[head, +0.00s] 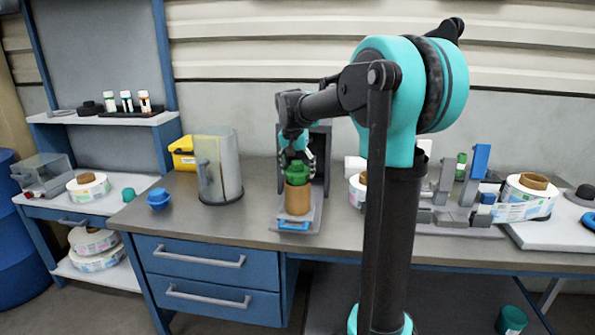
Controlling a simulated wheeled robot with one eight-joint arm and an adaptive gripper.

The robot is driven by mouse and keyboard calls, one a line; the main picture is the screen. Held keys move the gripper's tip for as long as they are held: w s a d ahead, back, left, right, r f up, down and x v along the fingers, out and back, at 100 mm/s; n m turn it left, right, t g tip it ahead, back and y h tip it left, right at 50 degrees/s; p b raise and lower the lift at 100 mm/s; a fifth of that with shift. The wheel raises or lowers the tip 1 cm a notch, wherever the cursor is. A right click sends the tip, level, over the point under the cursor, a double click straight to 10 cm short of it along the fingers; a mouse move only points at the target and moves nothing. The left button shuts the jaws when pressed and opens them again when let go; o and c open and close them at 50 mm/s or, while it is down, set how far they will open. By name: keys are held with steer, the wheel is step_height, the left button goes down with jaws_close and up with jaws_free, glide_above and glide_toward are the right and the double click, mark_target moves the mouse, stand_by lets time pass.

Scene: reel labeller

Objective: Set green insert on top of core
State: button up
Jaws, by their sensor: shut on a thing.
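The green insert (297,171) is at the top of the brown cylindrical core (298,199). The core stands upright on a small grey stand with a blue front piece (294,226) at the middle of the bench. My gripper (296,158) points down and is shut on the green insert, directly above the core. The insert looks lined up with the core and close to or touching its top edge. I cannot tell whether it is seated, and the fingertips are small and partly hidden.
A grey upright housing (320,160) stands just behind the core. A clear curved guard (218,168) and a blue knob (158,199) are to the left. Label reels (527,197) and grey fixtures (450,205) are on the right. The bench front (255,237) is clear.

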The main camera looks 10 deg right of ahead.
mark_target(295, 173)
steer(key=shift+f, duration=0.6)
steer(key=o, duration=0.9)
steer(key=shift+r, duration=0.1)
steer(key=shift+v, duration=5.45)
steer(key=s+d+f+n, duration=0.1)
steer(key=s+f+n, duration=0.1)
steer(key=s+f, duration=0.7)
steer(key=s+d+f+n+t+y, duration=0.1)
steer(key=s+d+f+n, duration=0.1)
steer(key=s+f, duration=0.7)
steer(key=s+d+f+n, duration=0.1)
steer(key=s+d+f, duration=0.1)
steer(key=s+f, duration=0.8)
steer(key=shift+d+f+n+y, duration=0.15)
steer(key=shift+f+n, duration=0.05)
steer(key=shift+f, duration=0.35)
steer(key=shift+d+f+n+y, duration=0.1)
steer(key=shift+f+n+y, duration=0.1)
steer(key=shift+f, duration=0.4)
